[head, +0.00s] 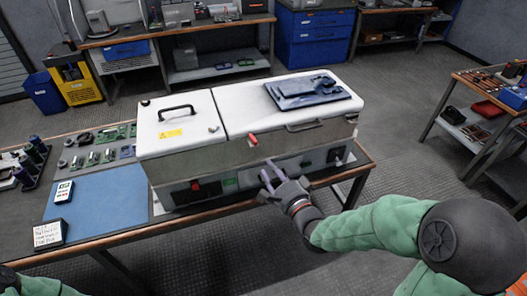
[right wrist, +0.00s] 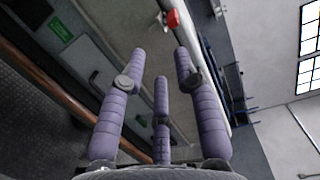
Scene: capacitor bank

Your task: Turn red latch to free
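The red latch (head: 253,139) sits on the front of the white-topped cabinet (head: 200,152), just below the edge of the larger lid. It also shows near the top middle of the right wrist view (right wrist: 172,18). My right gripper (head: 268,172) is in front of the cabinet, below and slightly right of the latch. Its purple fingers are spread open and empty in the right wrist view (right wrist: 160,75), with the latch beyond the fingertips and apart from them. My left gripper is out of view; only a bit of green sleeve shows at the bottom left.
The cabinet stands on a workbench with a blue mat (head: 95,195). A dark folded item (head: 305,90) lies on the larger lid, and a black handle (head: 176,110) is on the smaller lid. A red knob (head: 195,186) is low on the front. A side cart (head: 480,110) stands at right.

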